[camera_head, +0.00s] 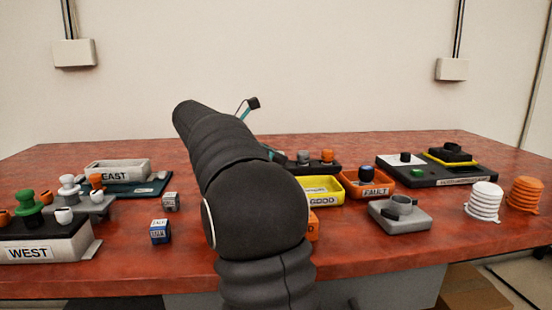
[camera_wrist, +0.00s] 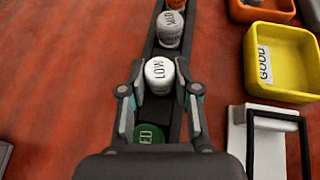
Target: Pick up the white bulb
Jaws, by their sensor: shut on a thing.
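The white bulb (camera_wrist: 158,80), with dark lettering on its top, sits in line in a long black rack (camera_wrist: 172,125) in the wrist view. My gripper (camera_wrist: 160,71) is shut on the white bulb, one finger on each side. A grey bulb (camera_wrist: 169,30) stands just beyond it in the rack, and a green bulb (camera_wrist: 150,135) is on the near side, partly covered by my gripper. In the head view my arm hides the white bulb and my gripper; the rack's right end (camera_head: 310,168) shows past the arm.
A yellow GOOD bin (camera_wrist: 290,85) and an orange bin (camera_wrist: 262,8) lie right of the rack. A white block with a dark handle (camera_wrist: 272,140) stands close to the right finger. Left of the rack the red tabletop (camera_wrist: 60,70) is mostly clear.

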